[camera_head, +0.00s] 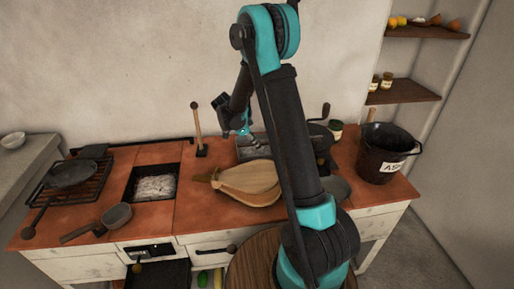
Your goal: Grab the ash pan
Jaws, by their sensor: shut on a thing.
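The ash pan (247,153) is a grey metal tray at the back of the red-brown counter, behind the wooden bellows. My arm hides its right part. My gripper (244,134) reaches down to the pan's back edge and is shut on it. The fingertips are small and dark here, so the exact grip is hard to see. I cannot tell whether the pan is clear of the counter.
The bellows (250,184) lie just in front of the pan. A small upright tool (197,130) stands to its left. An ash-filled opening (155,185), a skillet (71,174) and a saucepan (116,216) are further left. A black bucket (378,165) marked "AS" stands right.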

